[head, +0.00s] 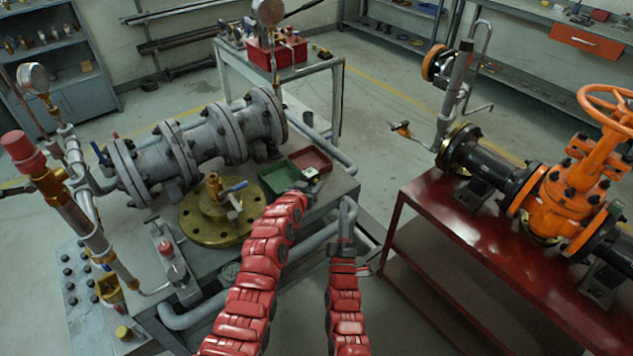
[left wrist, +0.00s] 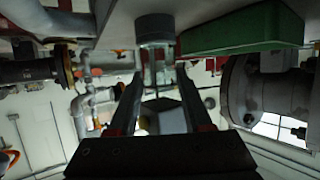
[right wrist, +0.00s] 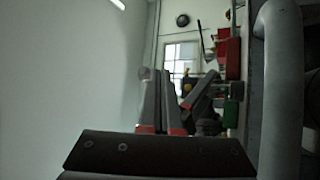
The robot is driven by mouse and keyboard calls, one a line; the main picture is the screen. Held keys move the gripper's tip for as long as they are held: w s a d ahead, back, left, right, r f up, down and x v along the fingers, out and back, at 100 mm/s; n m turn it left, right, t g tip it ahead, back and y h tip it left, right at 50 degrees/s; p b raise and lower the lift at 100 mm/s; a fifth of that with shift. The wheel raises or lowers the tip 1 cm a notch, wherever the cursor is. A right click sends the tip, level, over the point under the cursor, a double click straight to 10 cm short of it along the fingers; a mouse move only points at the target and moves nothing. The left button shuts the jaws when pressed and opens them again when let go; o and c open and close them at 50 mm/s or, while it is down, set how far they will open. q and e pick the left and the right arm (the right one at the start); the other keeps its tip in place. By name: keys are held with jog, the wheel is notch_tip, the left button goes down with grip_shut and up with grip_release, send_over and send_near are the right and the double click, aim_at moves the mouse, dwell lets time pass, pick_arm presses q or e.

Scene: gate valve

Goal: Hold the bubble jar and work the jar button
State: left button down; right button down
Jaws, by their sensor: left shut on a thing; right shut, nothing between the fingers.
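In the left wrist view, the bubble jar (left wrist: 156,62) is a clear cylinder with a dark round end (left wrist: 154,27) at the top of the picture. My left gripper (left wrist: 159,78) is shut on it, one dark finger on each side. In the head view my left arm reaches to the small trays, where the gripper and jar are too small to make out clearly. My right gripper (right wrist: 158,75) is shut and empty, its two grey fingers together in the right wrist view. The jar button cannot be picked out in any view.
A green tray (head: 272,180) and a red tray (head: 309,160) lie at the grey bench's right edge. A grey pipe (right wrist: 278,90) runs close beside my right gripper. A brass flange (head: 205,229) lies on the bench. The red table (head: 425,207) stands to the right.

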aim_at(315, 181)
jog(key=shift+w, duration=0.1)
jog(key=w+a, duration=0.5)
jog(key=w, duration=0.2)
dwell(0.5)
jog(key=shift+a, duration=0.1)
jog(key=shift+a, duration=0.1)
dwell(1.8)
jog(key=shift+w+a, duration=0.2)
jog(key=shift+w, duration=0.1)
